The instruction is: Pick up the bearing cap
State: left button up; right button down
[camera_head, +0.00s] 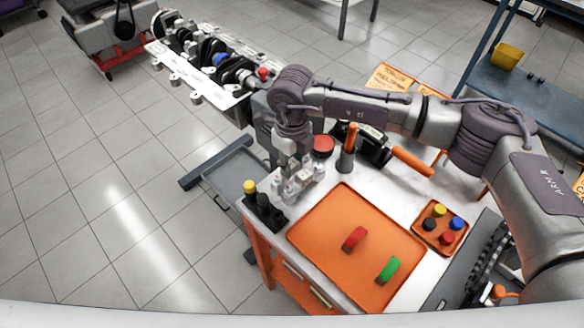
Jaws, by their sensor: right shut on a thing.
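My right gripper (290,168) points down at the back left of the white worktop, beside the black holder. It is shut on a pale grey, blocky part that looks like the bearing cap (299,184). The fingers and the cap are close in colour, so their outlines are hard to separate. I cannot tell whether the cap touches the worktop. My right arm reaches in from the right above the table. My left gripper is not in view.
An orange mat (335,262) bears a red arched piece (354,239) and a green one (388,270). A black holder (268,214) stands left of my gripper. A small orange tray (424,236) holds coloured pieces. An engine block (195,78) stands behind.

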aim_at(292, 163)
jog(key=shift+r, duration=0.15)
notch_tip(292, 163, up, 10)
jog(key=shift+f+b, duration=0.1)
jog(key=shift+b, duration=0.85)
